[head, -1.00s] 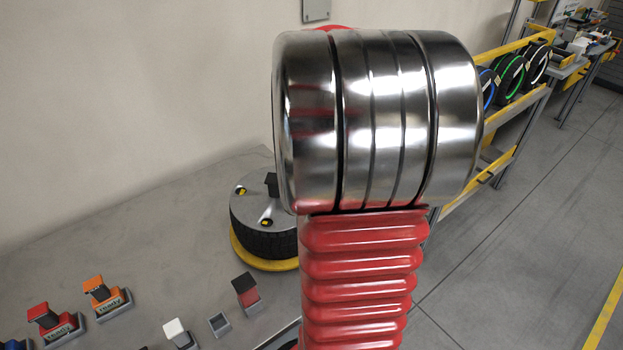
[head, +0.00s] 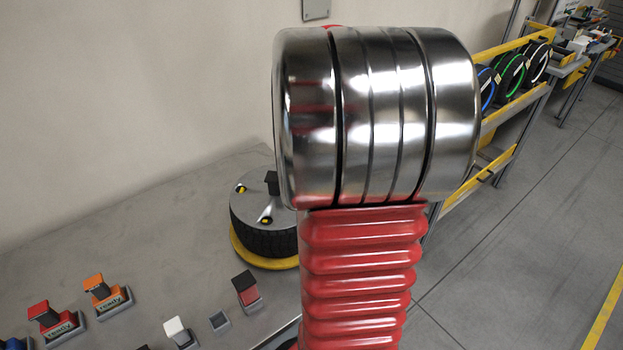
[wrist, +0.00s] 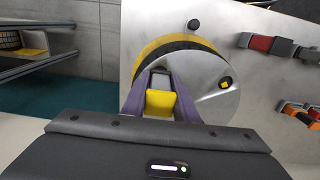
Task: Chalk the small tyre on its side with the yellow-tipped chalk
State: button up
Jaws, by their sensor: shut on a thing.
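The small tyre (head: 262,241) lies flat on a yellow ring (head: 246,260) on the bench, with a grey metal disc (head: 254,203) on top. In the wrist view the tyre's dark side (wrist: 190,44) shows past the disc's edge. My gripper (wrist: 160,88) is shut on the yellow-tipped chalk (wrist: 160,104); only its yellow part shows clearly between the fingers. The fingers overlap the disc and tyre in this view; I cannot tell whether the chalk touches the tyre. My arm hides the gripper in the head view.
Red (head: 50,318), orange (head: 105,296), white (head: 178,331) and black-topped red (head: 246,290) pieces stand in holders at the bench's front. A yellow-edged rack (head: 510,100) stands right. The bench is clear left of the tyre.

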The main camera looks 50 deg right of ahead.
jog(key=shift+f, duration=0.35)
dwell(1.3)
jog(key=shift+r, duration=2.55)
